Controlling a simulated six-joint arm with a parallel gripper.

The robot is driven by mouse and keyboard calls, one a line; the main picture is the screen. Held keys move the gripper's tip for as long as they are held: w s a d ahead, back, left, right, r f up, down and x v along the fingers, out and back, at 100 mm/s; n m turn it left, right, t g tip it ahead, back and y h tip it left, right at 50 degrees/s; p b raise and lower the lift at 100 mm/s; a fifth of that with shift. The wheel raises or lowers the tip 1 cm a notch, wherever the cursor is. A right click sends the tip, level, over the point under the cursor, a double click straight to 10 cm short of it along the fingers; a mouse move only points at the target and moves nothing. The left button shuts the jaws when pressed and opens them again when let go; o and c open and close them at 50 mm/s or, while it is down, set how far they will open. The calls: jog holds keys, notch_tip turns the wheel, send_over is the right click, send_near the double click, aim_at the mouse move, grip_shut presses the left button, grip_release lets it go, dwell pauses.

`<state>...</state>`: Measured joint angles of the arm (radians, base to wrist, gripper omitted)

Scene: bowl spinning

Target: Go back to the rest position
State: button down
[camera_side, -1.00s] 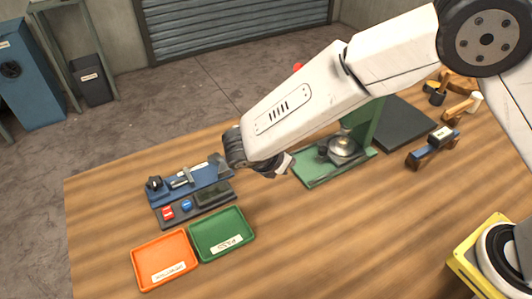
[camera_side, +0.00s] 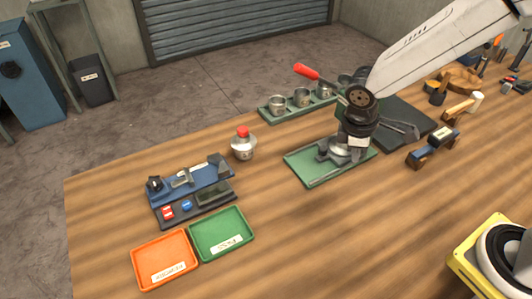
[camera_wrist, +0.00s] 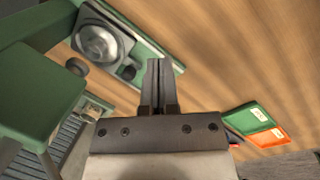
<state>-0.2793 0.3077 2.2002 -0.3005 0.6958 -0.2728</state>
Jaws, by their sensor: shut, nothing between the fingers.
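My gripper (camera_wrist: 162,65) is shut and empty in the wrist view, its two fingers side by side with only a thin dark line between them. In the side view my wrist hangs over the green machine at centre right and hides much of it; the fingers are hard to make out there. The machine's green base (camera_side: 305,168) carries a round metal bowl (camera_side: 340,152). The bowl also shows in the wrist view (camera_wrist: 100,42), to the left of the fingers and apart from them.
A red-handled lever (camera_side: 306,72) sticks out left of my wrist. A blue device (camera_side: 190,186), orange tray (camera_side: 140,265) and green tray (camera_side: 212,250) are at left. The table's front middle is clear.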

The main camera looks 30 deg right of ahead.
jog(key=s+d+r+m+t+y, duration=0.1)
jog(key=s+d+m+t+y, duration=0.1)
jog(key=s+d+m, duration=0.3)
jog(key=d+m, duration=0.1)
jog(key=m, duration=0.3)
jog(key=shift+s+r, duration=0.15)
jog(key=shift+s, duration=0.25)
jog(key=shift+d, duration=0.1)
dwell(0.4)
